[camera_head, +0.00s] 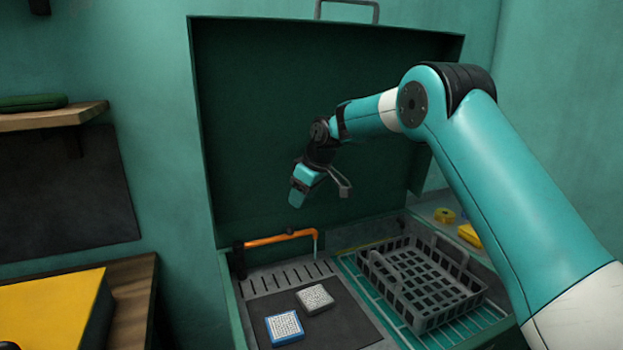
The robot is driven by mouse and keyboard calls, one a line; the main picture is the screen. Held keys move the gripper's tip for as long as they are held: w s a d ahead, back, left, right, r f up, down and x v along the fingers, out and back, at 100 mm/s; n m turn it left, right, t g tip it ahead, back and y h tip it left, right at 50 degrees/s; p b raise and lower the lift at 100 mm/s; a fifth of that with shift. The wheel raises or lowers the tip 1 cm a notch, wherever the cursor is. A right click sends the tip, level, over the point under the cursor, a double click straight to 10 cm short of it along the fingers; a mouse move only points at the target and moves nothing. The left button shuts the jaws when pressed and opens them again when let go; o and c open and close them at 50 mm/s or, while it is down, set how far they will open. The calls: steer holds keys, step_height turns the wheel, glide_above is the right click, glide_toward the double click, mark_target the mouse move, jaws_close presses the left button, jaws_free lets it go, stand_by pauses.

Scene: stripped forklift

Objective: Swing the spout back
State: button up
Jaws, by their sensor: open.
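The spout (278,238) is an orange pipe at the back left of the open green case. It runs to the right from a dark post at the left wall, and its pale tip (315,242) bends down at the right end. A small dark knob sits on top of the pipe. My gripper (319,195) is open and empty, in the air above the spout and in front of the raised dark lid. It does not touch the spout.
A grey wire basket (425,306) stands on the right side of the case. A blue-edged block (284,328) and a grey block (315,299) lie on a dark mat. The raised lid (270,120) stands behind. A wooden shelf (45,118) is at left.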

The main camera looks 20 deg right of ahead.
steer(key=v, duration=0.7)
steer(key=s+a+r+g, duration=0.15)
steer(key=s+a, duration=0.35)
steer(key=s, duration=0.6)
steer(key=s+a+r, duration=0.2)
steer(key=s+a, duration=0.3)
steer(key=s, duration=0.6)
steer(key=s+f+g, duration=0.1)
steer(key=s+f, duration=0.1)
steer(key=s, duration=0.8)
steer(key=s+f+m+g+y, duration=0.1)
steer(key=s+f, duration=0.2)
steer(key=s, duration=0.8)
steer(key=shift+a, duration=0.4)
